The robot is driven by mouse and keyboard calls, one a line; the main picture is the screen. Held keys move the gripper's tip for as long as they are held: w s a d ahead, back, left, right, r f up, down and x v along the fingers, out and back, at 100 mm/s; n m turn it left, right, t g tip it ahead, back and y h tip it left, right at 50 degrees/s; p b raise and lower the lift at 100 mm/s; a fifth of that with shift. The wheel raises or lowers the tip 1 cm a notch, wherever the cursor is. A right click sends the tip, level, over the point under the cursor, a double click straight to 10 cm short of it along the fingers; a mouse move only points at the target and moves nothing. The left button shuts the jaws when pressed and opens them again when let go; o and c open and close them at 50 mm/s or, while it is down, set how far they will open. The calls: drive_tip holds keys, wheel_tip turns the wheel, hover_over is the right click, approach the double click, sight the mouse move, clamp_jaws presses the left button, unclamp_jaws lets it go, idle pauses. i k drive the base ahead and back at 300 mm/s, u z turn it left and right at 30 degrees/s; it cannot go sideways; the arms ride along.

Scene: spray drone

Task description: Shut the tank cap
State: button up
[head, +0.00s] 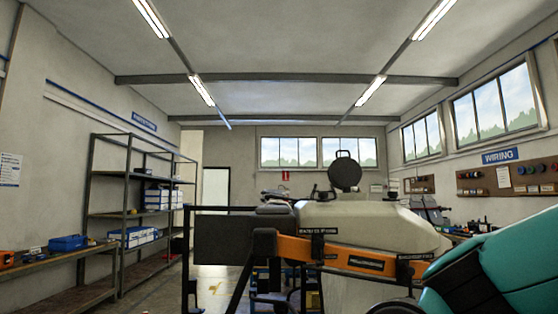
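The tank cap (345,172) is a dark round lid with a small handle loop at its top. It stands raised on edge above the top of the cream-white tank (385,226), so it is open. The opening under it is not visible from this low angle. The tank is part of the spray drone, with an orange arm (345,257) across its front and a dark box (225,240) at its left. A teal and black part of my own arm fills the lower right corner. My gripper is not in view.
A metal shelf rack (130,200) with blue and white boxes stands along the left wall. A workbench (65,260) with a blue case is at the lower left. Tool boards hang on the right wall. The space above the cap looks clear.

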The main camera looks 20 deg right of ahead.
sight(344, 173)
drive_tip(key=u, duration=1.75)
drive_tip(key=i, duration=3.35)
drive_tip(key=z, duration=3.95)
drive_tip(key=i, duration=0.5)
